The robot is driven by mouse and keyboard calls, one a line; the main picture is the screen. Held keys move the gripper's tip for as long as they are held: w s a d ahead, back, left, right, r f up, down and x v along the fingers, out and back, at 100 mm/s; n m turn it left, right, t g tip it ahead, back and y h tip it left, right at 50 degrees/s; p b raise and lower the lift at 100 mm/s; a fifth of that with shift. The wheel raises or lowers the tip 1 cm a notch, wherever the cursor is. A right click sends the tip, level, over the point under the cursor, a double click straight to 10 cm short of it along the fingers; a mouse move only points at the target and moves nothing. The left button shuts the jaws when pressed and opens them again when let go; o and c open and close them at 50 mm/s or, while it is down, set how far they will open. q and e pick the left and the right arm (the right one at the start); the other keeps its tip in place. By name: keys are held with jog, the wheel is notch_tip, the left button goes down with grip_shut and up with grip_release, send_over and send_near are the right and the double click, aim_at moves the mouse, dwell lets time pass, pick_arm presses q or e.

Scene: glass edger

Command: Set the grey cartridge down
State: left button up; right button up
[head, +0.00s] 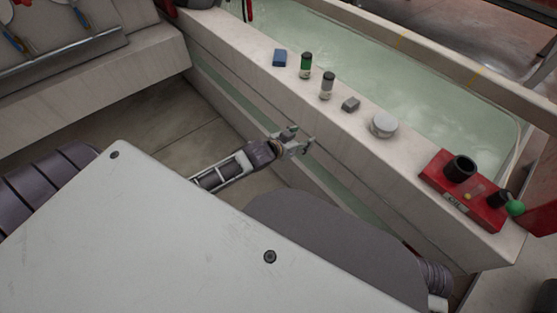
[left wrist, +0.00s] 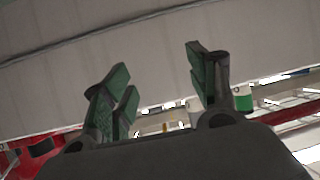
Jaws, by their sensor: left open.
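The grey cartridge (head: 327,86) stands upright on the pale ledge (head: 415,147) in the head view, with a dark top and a lighter band. It is between a green cartridge (head: 306,65) and a small grey block (head: 351,104). My left gripper (head: 297,141) is open and empty, in front of the ledge's near side and apart from the grey cartridge. In the left wrist view its green-padded fingers (left wrist: 160,88) are spread with nothing between them. I cannot make out the grey cartridge there. My right gripper is not in view.
A blue block (head: 279,58) and a white round puck (head: 383,126) also sit on the ledge. A red box (head: 465,188) with a black ring stands at its right end. Behind the ledge is a water-filled basin (head: 400,75).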

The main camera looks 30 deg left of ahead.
pick_arm(q)
jog(key=s+d+f+g, duration=0.1)
jog(key=s+f+g, duration=0.1)
jog(key=s, duration=0.5)
jog(key=s+d+f+g+y, duration=0.1)
jog(key=s+d+f+g, duration=0.1)
jog(key=s, duration=0.6)
jog(key=s+d+f+g, duration=0.1)
jog(key=s+f+g, duration=0.2)
jog(key=s+g, duration=0.2)
jog(key=s, duration=0.3)
jog(key=shift+s+d+f, duration=0.15)
jog(key=shift+d, duration=0.15)
